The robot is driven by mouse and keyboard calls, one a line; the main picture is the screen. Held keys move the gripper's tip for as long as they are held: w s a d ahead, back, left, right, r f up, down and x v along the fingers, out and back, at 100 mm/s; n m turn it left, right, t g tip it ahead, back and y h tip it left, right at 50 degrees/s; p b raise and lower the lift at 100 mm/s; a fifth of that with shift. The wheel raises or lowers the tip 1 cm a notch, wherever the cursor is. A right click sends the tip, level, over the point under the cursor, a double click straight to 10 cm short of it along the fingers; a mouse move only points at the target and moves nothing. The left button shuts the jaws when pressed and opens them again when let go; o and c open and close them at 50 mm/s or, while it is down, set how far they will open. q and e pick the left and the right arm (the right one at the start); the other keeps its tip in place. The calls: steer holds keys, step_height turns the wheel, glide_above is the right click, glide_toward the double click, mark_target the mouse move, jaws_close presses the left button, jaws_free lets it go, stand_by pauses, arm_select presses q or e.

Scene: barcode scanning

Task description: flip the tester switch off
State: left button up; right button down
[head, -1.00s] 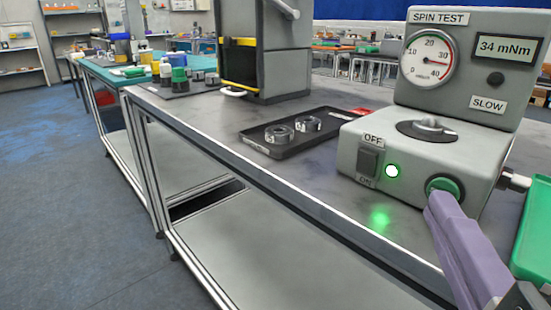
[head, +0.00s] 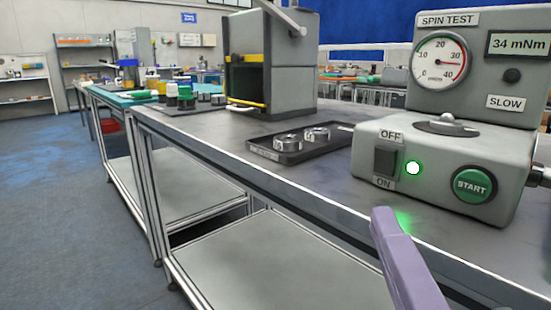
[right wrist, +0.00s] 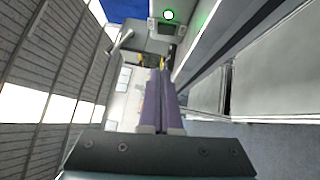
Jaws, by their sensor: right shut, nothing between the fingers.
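The grey spin tester (head: 455,170) stands on the bench at the right of the head view. On its front face is a dark rocker switch (head: 385,162) between an OFF label above and an ON label below. A lamp (head: 413,168) beside it glows green, and a green START button (head: 473,185) is to its right. The display reads 34 mNm. My right gripper (head: 384,218), with purple fingers, is below and in front of the switch, apart from the tester. In the right wrist view its fingers (right wrist: 161,75) are together and empty. My left gripper is not in view.
A black tray (head: 262,150) with metal rings lies left of the tester. A grey machine with yellow trim (head: 265,60) stands behind it. The bench top (head: 345,195) is clear in front of the tray, and its front edge runs below the tester.

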steer(key=p, duration=0.1)
glide_toward(375, 153)
steer(key=w+a, duration=0.3)
steer(key=d, duration=0.1)
steer(key=w+d+p, duration=0.1)
steer(key=w+d, duration=0.1)
steer(key=shift+w+r, duration=0.2)
steer(key=shift+r, duration=0.1)
steer(key=shift+w+d, duration=0.25)
steer(key=shift+d, duration=0.05)
